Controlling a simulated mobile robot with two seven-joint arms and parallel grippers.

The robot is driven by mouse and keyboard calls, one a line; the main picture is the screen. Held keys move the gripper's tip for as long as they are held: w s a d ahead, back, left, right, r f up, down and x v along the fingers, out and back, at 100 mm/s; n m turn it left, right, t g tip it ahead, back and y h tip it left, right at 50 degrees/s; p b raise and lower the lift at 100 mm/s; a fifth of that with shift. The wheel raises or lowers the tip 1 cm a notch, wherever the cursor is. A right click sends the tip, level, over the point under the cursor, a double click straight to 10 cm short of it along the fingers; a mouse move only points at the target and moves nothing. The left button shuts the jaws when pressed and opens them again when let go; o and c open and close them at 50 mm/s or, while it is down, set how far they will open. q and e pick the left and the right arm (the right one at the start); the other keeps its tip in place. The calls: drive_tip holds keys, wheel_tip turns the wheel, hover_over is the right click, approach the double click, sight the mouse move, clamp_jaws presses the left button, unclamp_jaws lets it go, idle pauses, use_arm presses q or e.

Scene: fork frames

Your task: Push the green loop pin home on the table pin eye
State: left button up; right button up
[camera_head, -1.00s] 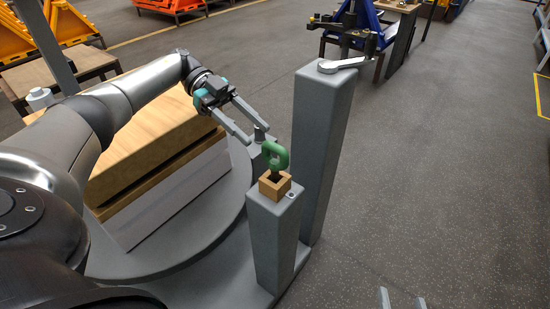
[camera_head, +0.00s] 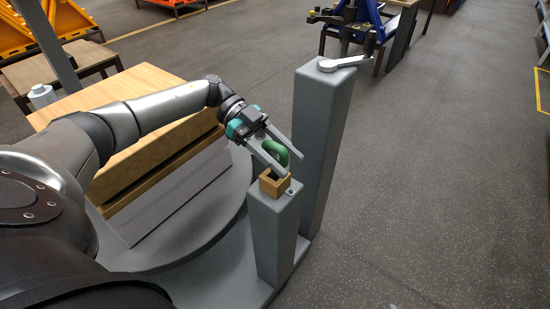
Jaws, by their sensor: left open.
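The green loop pin (camera_head: 282,155) stands with its loop up at a small square wooden block (camera_head: 275,188) on top of the short grey post (camera_head: 273,235). Its lower end is hidden now. My left gripper (camera_head: 291,166) reaches down from the left and is open, with one finger on each side of the green loop. I cannot tell whether either finger touches it. The table pin eye cannot be made out; the gripper covers the area behind the post. My right gripper is not in view.
A taller grey post (camera_head: 323,150) with a metal lever (camera_head: 342,63) on top stands close to the right of the gripper. A round grey table (camera_head: 165,262) bears a wood-topped block (camera_head: 150,85).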

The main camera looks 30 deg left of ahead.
use_arm(q)
drive_tip(key=shift+d+f, duration=0.2)
drive_tip(key=shift+d, duration=0.2)
clamp_jaws()
idle(0.4)
